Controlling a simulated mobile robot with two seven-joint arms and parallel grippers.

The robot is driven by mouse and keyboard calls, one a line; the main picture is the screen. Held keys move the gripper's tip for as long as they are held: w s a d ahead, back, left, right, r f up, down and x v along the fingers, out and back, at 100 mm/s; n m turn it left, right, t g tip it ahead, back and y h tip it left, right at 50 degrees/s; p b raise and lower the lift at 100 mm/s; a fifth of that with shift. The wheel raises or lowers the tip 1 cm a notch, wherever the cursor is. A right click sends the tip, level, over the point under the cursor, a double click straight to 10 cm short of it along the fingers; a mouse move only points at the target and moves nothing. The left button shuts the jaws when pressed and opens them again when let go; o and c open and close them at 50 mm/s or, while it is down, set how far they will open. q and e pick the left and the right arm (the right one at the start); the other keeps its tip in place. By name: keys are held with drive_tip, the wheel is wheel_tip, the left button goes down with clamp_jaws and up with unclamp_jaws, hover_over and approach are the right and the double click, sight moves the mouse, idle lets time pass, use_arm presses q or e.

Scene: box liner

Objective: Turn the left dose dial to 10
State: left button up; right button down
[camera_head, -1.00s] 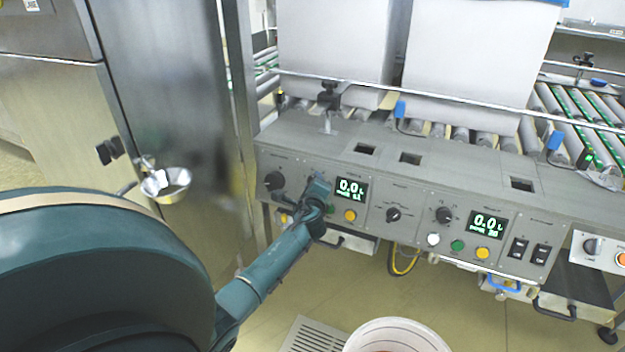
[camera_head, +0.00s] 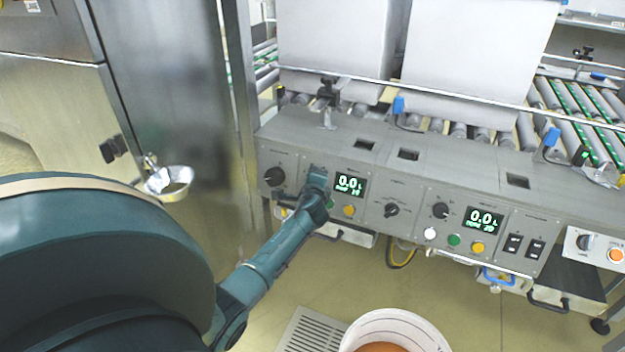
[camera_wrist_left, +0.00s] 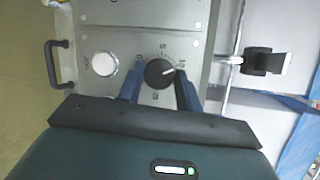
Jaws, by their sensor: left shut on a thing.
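The left dose dial (camera_wrist_left: 157,75) is a round black knob with a pale pointer line, on the grey panel. In the left wrist view the pointer leans toward the right finger. My left gripper (camera_wrist_left: 160,70) is shut on this dial, one blue finger on each side of it. In the head view my left gripper (camera_head: 316,181) is at the panel just left of the left display (camera_head: 350,185) and hides the dial. That display reads 0.0 L in green, with a small lower line too blurred to read surely. My right gripper is not in view.
A white button (camera_wrist_left: 104,63) sits beside the dial. The right dose dial (camera_head: 440,210), right display (camera_head: 484,220) and other knobs share the control panel (camera_head: 400,170). A metal bowl (camera_head: 170,184) hangs at left. A white bucket (camera_head: 395,322) stands on the floor below.

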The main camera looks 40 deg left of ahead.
use_arm(q)
drive_tip(key=o, duration=1)
drive_tip(key=shift+s, duration=0.1)
drive_tip(key=p+v, duration=0.4)
drive_tip(key=v, duration=0.9)
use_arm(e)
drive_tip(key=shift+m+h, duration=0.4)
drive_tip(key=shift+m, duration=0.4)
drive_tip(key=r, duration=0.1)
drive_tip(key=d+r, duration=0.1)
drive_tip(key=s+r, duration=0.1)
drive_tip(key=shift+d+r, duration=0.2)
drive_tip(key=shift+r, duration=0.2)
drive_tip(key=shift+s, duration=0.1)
use_arm(q)
drive_tip(key=shift+d+f, duration=0.1)
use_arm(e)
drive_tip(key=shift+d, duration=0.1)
